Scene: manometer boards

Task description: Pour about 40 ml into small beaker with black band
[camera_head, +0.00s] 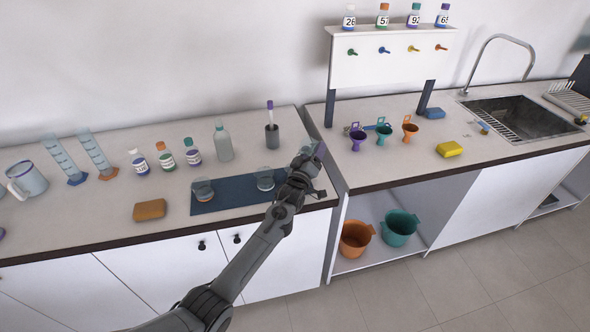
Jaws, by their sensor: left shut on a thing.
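Two small glass beakers stand on the dark blue mat (232,194) on the left counter. One beaker (203,190) is at the mat's left part and the other beaker (265,179) is further right. Their band colours are too small to tell for sure. My left gripper (312,157) is above the counter's right end, to the right of the right beaker and apart from it. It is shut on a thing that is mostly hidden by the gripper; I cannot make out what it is. My right gripper is not in view.
Behind the mat stand a clear bottle (223,143), a dark cup (272,137) with a marker, and several labelled bottles. A brown sponge (149,210) lies left of the mat. A gap separates the counters; coloured funnels and a yellow sponge (449,149) are on the right one.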

